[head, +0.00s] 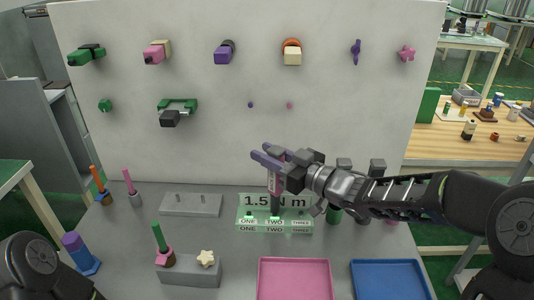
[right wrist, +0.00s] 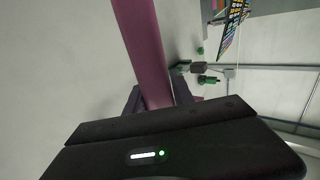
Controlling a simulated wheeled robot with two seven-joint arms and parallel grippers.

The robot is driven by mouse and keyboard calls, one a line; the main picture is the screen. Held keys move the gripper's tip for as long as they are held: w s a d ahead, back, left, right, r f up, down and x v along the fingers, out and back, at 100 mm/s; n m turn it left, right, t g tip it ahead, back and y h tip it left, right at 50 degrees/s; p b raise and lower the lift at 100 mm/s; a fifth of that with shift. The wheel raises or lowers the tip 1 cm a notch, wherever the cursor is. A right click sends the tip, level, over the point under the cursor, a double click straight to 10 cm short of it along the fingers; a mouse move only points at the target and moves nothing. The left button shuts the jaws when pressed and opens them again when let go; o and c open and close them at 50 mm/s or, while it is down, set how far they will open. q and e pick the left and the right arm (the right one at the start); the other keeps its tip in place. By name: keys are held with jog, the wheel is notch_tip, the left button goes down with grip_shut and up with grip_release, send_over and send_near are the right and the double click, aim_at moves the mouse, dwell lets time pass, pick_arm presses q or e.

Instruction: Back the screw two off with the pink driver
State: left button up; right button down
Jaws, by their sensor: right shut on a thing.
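My right gripper (head: 272,157) is above the middle of the block, shut on the pink driver (head: 277,180). The driver hangs upright, its dark shaft pointing down at screw two (head: 276,218); I cannot tell whether the tip is seated. In the right wrist view, the driver's mauve-pink handle (right wrist: 143,50) runs between the dark fingers. My left gripper is out of view.
A pink tray (head: 294,280) and a blue tray (head: 388,280) lie in front. A grey block (head: 191,205) and another with a star knob (head: 206,258) stand left of the screw block. Upright tools stand farther left. A wall panel (head: 330,115) with mounted parts rises behind.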

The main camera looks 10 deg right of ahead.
jog(key=shift+f+b, duration=0.75)
jog(key=shift+f, duration=0.25)
dwell(0.7)
jog(key=shift+r+p, duration=0.35)
jog(key=shift+p, duration=0.2)
dwell(1.4)
notch_tip(320, 180, up, 5)
jog(key=p, duration=0.4)
jog(key=shift+r, duration=0.2)
dwell(1.4)
